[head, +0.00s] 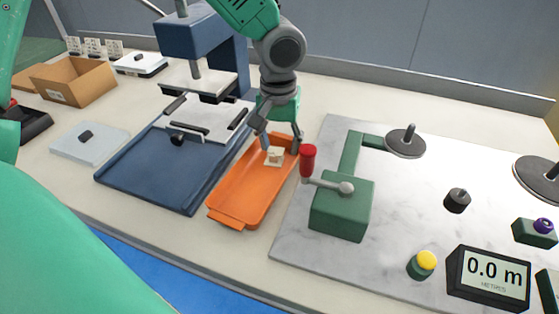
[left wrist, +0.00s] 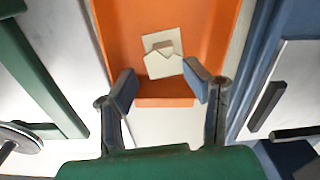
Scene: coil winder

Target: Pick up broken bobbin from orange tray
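The orange tray (head: 243,196) lies on the bench between the blue press and the marble-look board. A small cream broken bobbin (head: 274,156) sits in its far end. In the left wrist view the bobbin (left wrist: 161,55) shows as a pale piece with a notched edge on the orange tray floor (left wrist: 115,35). My left gripper (head: 280,149) is over the far end of the tray, fingers pointing down. In the left wrist view its open fingers (left wrist: 159,82) are apart, with the bobbin just beyond the tips and nothing between them. My right gripper is not seen.
Right of the tray stands a green crank block (head: 341,208) with a red handle (head: 308,161), close to my left gripper. The blue press (head: 150,165) is on the left. A cardboard box (head: 75,82) stands far left. A meter display (head: 488,277) is front right.

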